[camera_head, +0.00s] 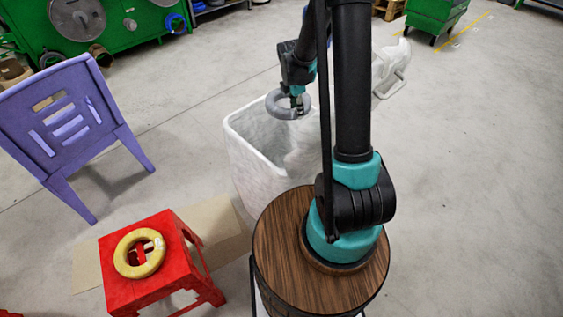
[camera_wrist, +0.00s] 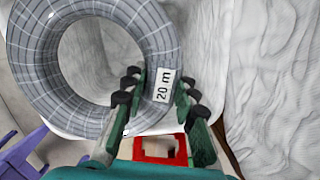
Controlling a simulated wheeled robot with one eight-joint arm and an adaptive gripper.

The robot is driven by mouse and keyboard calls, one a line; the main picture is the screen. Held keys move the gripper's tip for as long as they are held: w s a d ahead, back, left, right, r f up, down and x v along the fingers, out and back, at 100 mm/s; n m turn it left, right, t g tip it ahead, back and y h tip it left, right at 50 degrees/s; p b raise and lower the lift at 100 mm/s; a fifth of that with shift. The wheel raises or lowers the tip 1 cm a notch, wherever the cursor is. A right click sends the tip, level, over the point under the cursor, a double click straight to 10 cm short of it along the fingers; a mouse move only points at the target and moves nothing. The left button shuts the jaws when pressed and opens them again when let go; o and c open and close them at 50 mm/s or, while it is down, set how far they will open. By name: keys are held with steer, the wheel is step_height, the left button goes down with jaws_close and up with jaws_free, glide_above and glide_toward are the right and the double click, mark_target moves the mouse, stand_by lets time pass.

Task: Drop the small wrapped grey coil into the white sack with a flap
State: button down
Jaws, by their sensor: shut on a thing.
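The small wrapped grey coil (camera_head: 288,105) is held in my gripper (camera_head: 299,103) over the open mouth of the white sack (camera_head: 243,166) in the head view. In the wrist view the coil (camera_wrist: 62,96) fills the upper left, and my gripper's fingers (camera_wrist: 160,92) are shut on its ring beside a "20 m" label. The sack's white fabric walls (camera_wrist: 268,80) show behind and to the right of the coil. The sack's flap (camera_head: 392,66) appears to stick out at the far right, partly hidden by my arm.
A red stool (camera_head: 150,290) with a yellow coil (camera_head: 127,263) on it stands at the lower left. A purple chair (camera_head: 75,125) stands at the left. A round wooden top (camera_head: 275,245) lies in front of the sack. Open floor (camera_head: 200,90) lies behind.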

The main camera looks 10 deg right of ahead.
steer(key=shift+f, duration=2.9)
steer(key=c, duration=1.1)
jaws_free()
steer(key=shift+r, duration=0.1)
steer(key=r, duration=0.4)
steer(key=a+r, duration=0.1)
steer(key=r, duration=0.6)
steer(key=shift+s+a+r, duration=0.25)
steer(key=shift+a+r, duration=0.1)
